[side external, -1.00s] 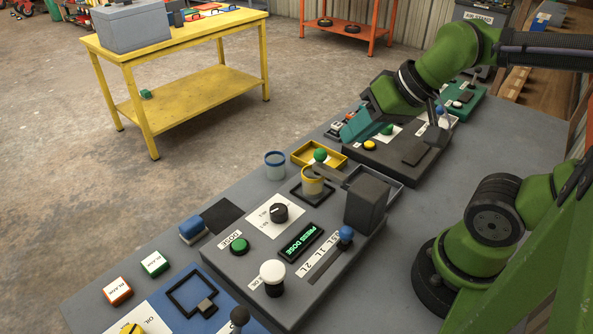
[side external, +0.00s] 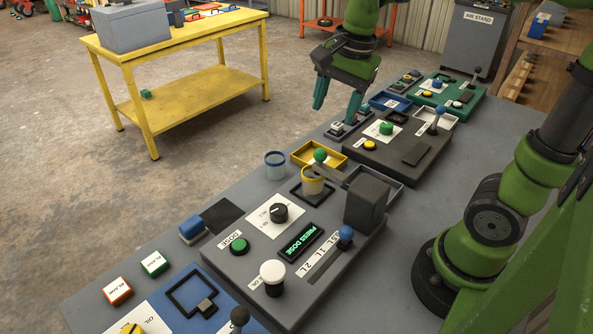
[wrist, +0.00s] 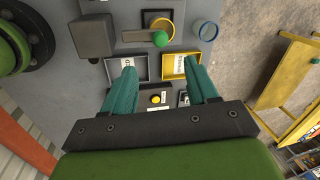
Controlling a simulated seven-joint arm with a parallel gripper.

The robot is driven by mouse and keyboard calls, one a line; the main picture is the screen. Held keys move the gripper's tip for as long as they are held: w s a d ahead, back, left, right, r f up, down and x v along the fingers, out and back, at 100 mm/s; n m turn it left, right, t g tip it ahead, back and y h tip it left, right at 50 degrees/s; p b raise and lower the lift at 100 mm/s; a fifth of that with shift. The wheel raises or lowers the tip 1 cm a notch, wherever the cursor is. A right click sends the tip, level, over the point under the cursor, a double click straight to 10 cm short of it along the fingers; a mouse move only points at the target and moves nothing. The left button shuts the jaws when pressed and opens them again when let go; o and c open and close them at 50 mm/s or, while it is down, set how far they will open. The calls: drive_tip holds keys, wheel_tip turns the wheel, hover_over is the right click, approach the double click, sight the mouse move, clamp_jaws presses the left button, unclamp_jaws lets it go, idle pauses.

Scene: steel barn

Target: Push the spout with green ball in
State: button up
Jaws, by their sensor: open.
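The spout (side external: 331,171) is a flat dark arm reaching left from a dark box (side external: 366,203) on the grey dosing panel. A green ball (side external: 320,155) sits at its outer end, above a yellow-banded cup (side external: 312,181) on a dark square pad. In the wrist view the spout (wrist: 137,36) and green ball (wrist: 160,39) show at the top, beyond the fingertips. My gripper (side external: 336,107) is open and empty, fingers pointing down, above and behind the ball in the side view. Its teal fingers also show in the wrist view (wrist: 161,75), apart from the spout.
A yellow tray (side external: 298,155) and a blue-rimmed cup (side external: 275,166) stand near the ball. A second panel with a green knob (side external: 386,128) lies behind. The dosing panel carries a black dial (side external: 279,212), white knob (side external: 272,271), blue-knobbed lever (side external: 346,233) and "PRESS DOSE" display (side external: 301,242).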

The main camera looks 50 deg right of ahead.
sight(322, 150)
drive_tip(key=f, duration=0.3)
drive_tip(key=w+f, duration=0.1)
drive_tip(key=f, duration=0.3)
drive_tip(key=w+f, duration=0.1)
drive_tip(key=f, duration=0.3)
drive_tip(key=shift+a, duration=0.25)
drive_tip(key=shift+c, duration=0.4)
clamp_jaws()
